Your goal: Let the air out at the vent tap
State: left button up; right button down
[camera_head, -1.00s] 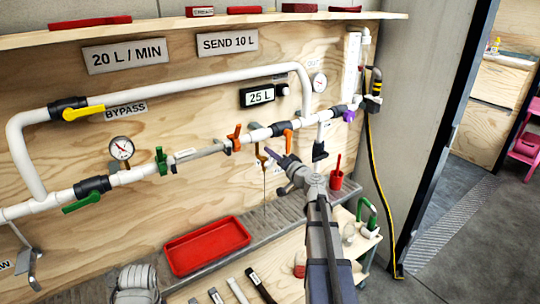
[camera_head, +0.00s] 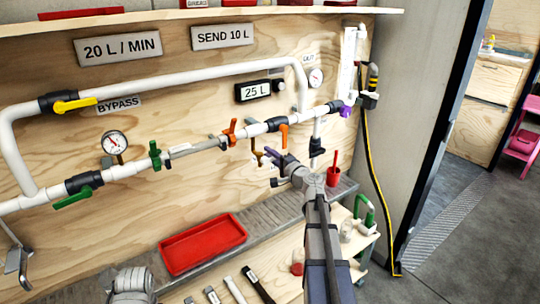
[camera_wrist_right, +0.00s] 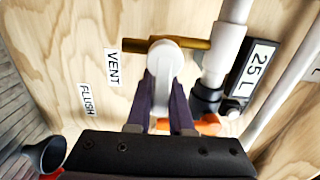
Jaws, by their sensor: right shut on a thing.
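The vent tap (camera_head: 257,154) is a small brass tap on the plywood panel, below the white pipe. In the right wrist view its brass body (camera_wrist_right: 196,44) lies across the picture beside the VENT label (camera_wrist_right: 113,67). A pale, round-ended lever (camera_wrist_right: 165,57) stands in front of the body. My right gripper (camera_head: 275,158) has purple fingers, which also show in the right wrist view (camera_wrist_right: 164,88). They are shut on this lever, one finger on each side. The fingers hide part of the lever. My left gripper is not in view.
A FLUSH label (camera_wrist_right: 87,100) is beside the VENT label. Open floor (camera_head: 440,240) lies right.

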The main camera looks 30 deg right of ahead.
dwell(0.5)
jog(key=c, duration=0.8)
grip_release()
jog(key=shift+s, duration=0.1)
jog(key=s, duration=0.7)
jog(key=shift+s+d, duration=0.3)
jog(key=shift+f, duration=0.15)
